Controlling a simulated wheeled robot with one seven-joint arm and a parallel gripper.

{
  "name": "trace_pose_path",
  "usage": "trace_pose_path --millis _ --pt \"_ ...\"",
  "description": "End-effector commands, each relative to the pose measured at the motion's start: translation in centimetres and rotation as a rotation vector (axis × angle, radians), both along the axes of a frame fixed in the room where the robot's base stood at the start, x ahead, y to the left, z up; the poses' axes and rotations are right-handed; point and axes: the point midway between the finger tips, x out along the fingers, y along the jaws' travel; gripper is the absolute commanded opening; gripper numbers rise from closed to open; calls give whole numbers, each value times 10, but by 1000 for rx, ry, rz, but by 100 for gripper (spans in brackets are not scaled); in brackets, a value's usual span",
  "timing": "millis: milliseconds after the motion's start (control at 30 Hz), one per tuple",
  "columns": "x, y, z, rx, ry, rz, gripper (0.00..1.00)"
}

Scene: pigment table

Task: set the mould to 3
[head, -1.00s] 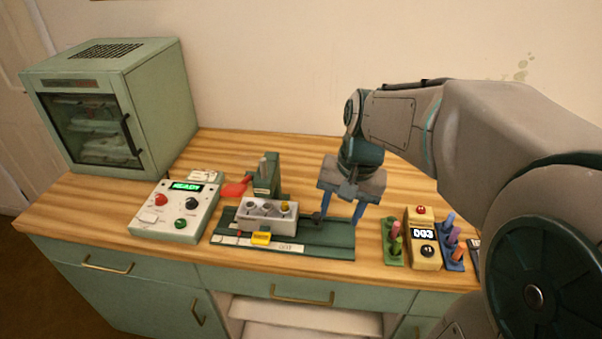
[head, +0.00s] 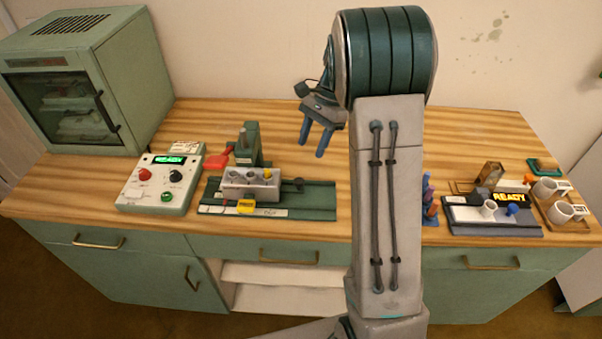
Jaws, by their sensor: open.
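The mould (head: 234,186), a grey block with several round cavities, sits on a dark green rail base (head: 318,202) left of the picture's middle. One cavity holds something yellow-orange. A dark knob (head: 297,184) sticks out to the mould's right. A yellow tag (head: 246,207) sits at the front of the base by a pale scale strip (head: 272,212), whose marks are too small to read. My gripper (head: 312,150) is open and empty, with its blue fingers pointing down. It appears above and behind the right end of the base, apart from the mould.
A green post (head: 249,145) and a red part (head: 217,161) stand behind the mould. A control box (head: 159,184) reading READY is left, below a cabinet (head: 125,75). Right are a dark unit (head: 492,218) and white cups (head: 562,212). My arm hides the table between.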

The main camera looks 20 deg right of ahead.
Motion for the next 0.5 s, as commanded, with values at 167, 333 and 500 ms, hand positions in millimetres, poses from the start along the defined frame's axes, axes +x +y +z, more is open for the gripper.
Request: trace_pose_path --millis 167,333,500 --pt "-8 14 -36 1 5 3 46" --pt "-14 25 -67 0 3 3 46" --pt "-17 32 -86 0 0 1 46"
